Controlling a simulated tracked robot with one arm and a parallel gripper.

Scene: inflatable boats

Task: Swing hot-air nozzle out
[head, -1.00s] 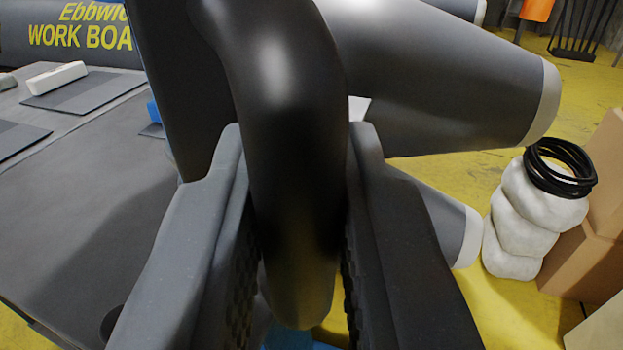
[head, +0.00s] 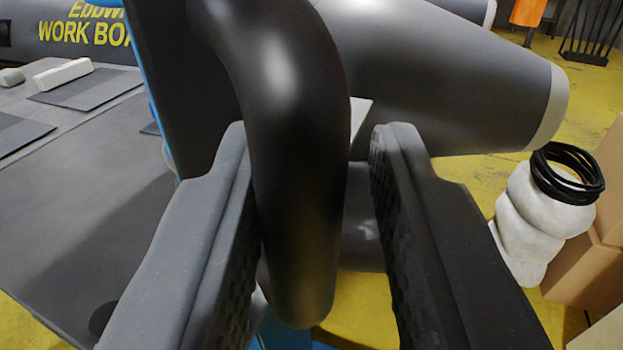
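A thick black curved handle (head: 295,170) comes down from the top of the head view and stands between the two fingers of my gripper (head: 312,135). The gripper is open around it. The left finger is at or very near the handle's left side; I cannot tell if they touch. A clear gap shows between the handle and the right finger. A dark panel with a blue edge (head: 172,80) stands behind the handle. I cannot make out a hot-air nozzle.
A grey worktable (head: 70,220) with flat grey pieces and a white block (head: 62,74) is at left. Grey inflatable tubes (head: 460,85) lie behind the gripper. White rounded bags (head: 540,215) with black coils (head: 568,172) and cardboard boxes (head: 590,260) stand at right on the yellow floor.

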